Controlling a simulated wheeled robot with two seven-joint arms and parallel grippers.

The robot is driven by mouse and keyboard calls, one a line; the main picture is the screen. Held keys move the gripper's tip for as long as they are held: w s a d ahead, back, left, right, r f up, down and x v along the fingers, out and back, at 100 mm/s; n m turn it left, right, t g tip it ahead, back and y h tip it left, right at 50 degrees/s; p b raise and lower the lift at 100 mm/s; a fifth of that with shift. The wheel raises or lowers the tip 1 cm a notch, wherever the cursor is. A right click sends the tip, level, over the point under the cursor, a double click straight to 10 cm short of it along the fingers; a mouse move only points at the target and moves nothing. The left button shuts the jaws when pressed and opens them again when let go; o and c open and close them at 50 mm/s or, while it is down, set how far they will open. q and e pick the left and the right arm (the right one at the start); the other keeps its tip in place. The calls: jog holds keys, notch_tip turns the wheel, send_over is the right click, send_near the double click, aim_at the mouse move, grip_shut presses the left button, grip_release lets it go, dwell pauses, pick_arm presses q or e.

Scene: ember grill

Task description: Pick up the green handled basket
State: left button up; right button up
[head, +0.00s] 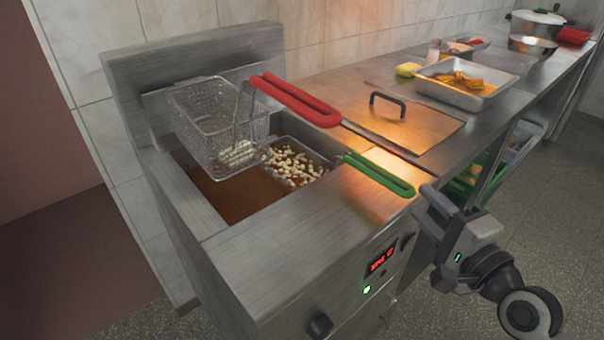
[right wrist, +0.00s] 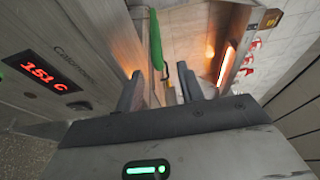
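The green-handled basket (head: 313,158) sits low in the fryer oil with pale pieces in it. Its green handle (head: 378,174) reaches out over the fryer's front right edge. My right gripper (head: 424,205) is just off the handle's outer end in the head view. In the right wrist view its two fingers (right wrist: 160,90) are apart, and the green handle (right wrist: 155,42) shows ahead, in line with the gap between them. The gripper is open and empty. My left gripper is in no view.
A red-handled wire basket (head: 215,120) hangs raised on the fryer's left side; its red handle (head: 295,100) points right. The fryer front (head: 300,270) has a lit red display (head: 381,260). A metal lid (head: 410,122) and a food tray (head: 465,88) lie to the right.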

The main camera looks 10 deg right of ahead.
aim_at(409, 190)
jog(key=p+x, duration=0.1)
jog(key=x, duration=0.6)
jog(key=shift+w+a+f, duration=0.1)
jog(key=shift+w+a, duration=0.05)
jog(key=shift+w, duration=0.25)
grip_shut()
